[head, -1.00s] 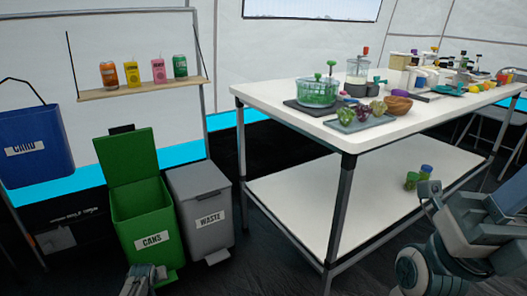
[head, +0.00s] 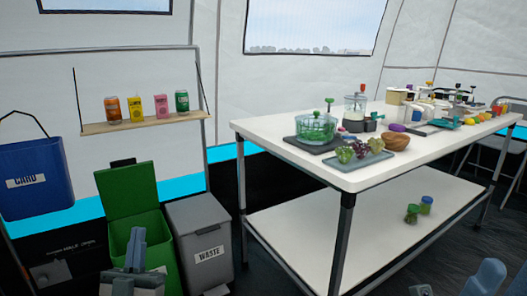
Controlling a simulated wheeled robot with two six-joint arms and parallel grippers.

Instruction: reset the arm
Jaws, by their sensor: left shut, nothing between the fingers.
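Parts of my right arm (head: 486,279) show at the bottom right edge, below the table's lower shelf in the picture. The right gripper itself cannot be made out.
A grey waste bin (head: 199,238) stands right of the green bin. A blue card bin (head: 36,178) hangs at left.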

